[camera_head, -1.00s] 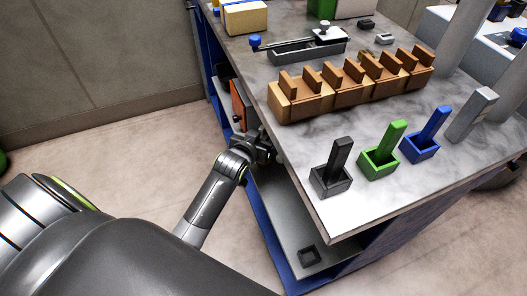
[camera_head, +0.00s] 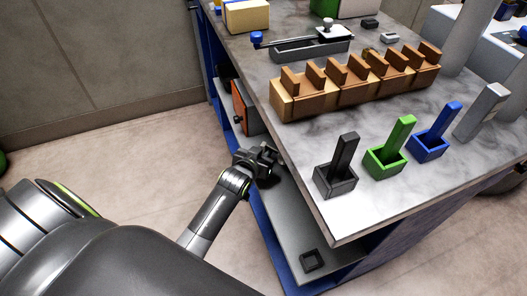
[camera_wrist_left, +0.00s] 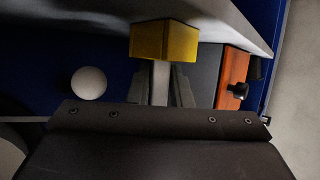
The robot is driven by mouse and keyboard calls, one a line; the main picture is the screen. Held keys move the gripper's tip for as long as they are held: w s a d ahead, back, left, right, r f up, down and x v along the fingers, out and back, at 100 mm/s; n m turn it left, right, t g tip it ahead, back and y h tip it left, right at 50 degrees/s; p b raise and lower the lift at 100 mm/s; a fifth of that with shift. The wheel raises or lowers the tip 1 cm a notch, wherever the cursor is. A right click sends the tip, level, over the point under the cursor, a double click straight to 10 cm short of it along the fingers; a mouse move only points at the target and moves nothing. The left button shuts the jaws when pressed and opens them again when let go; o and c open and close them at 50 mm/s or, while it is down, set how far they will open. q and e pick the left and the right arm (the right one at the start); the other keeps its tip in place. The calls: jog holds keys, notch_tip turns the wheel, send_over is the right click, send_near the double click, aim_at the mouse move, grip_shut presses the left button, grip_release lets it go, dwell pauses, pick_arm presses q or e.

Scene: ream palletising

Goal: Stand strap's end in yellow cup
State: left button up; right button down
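My left gripper (camera_head: 262,162) is at the side of the table, below the edge of its top, by the shelf opening. In the left wrist view, a pale grey strip (camera_wrist_left: 160,82), which looks like the strap, runs between my two dark fingers and fills the gap between them. A yellow block-shaped thing (camera_wrist_left: 163,42), perhaps the yellow cup, covers the strip's far end. I cannot tell whether the strip is inside it or behind it. In the head view, the strip and the yellow thing are hidden. My right gripper is out of view.
Black (camera_head: 336,180), green (camera_head: 385,160) and blue (camera_head: 429,147) cups with upright bars stand on the marble top, behind its near edge. A row of wooden blocks (camera_head: 350,85) is behind them. An orange panel (camera_wrist_left: 233,78) and a white ball (camera_wrist_left: 88,83) are near the gripper.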

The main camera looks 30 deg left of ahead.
pick_arm(q)
jog(key=o, duration=0.3)
jog(key=shift+r, duration=0.1)
